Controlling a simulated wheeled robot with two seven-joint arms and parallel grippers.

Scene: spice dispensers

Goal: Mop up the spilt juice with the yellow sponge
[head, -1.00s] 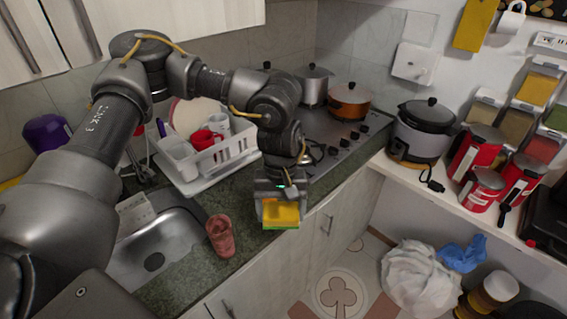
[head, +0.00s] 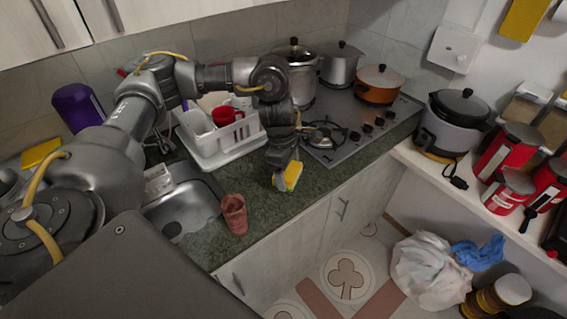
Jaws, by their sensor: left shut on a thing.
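My left gripper (head: 281,178) is shut on the yellow sponge (head: 293,175), which has a green layer along one side. The sponge is at the green stone counter (head: 262,205), close to its front edge. I cannot tell whether it touches the surface. I cannot make out the spilt juice; the arm and gripper hide part of the counter. My right gripper is not in view.
A white dish rack (head: 222,150) with a red mug (head: 228,115) stands behind the gripper. The stove (head: 345,150) with several pots is to the right. The sink (head: 190,210) lies left of the cup. Floor and a white bag (head: 425,270) are at lower right.

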